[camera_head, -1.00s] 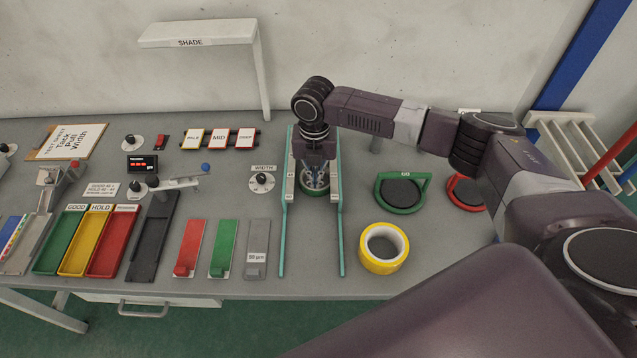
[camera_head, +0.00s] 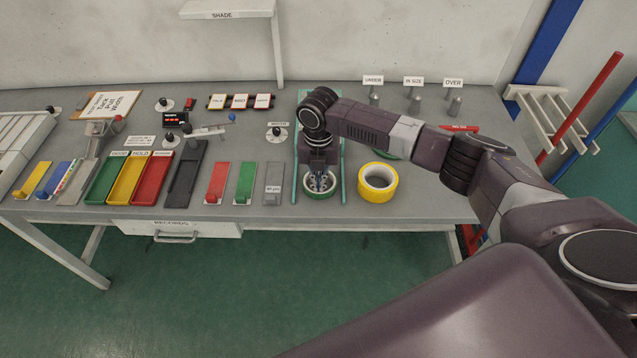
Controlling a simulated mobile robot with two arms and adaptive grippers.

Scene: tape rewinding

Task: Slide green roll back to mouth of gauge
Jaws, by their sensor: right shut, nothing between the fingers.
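The green roll (camera_head: 320,197) lies flat between the two long rails of the width gauge (camera_head: 295,185), close to their near, open end. Its pale core faces up. My right gripper (camera_head: 320,183) points straight down over the roll, with its fingertips at the roll's hollow core. Its fingers are shut with nothing between them. Whether they touch the core's inner wall cannot be told. My right arm hides the far part of the gauge. My left gripper is out of view.
A yellow roll (camera_head: 363,188) lies just right of the gauge. UNDER, IN SIZE and OVER pegs (camera_head: 413,100) stand behind my arm. The table's front edge is close to the gauge mouth.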

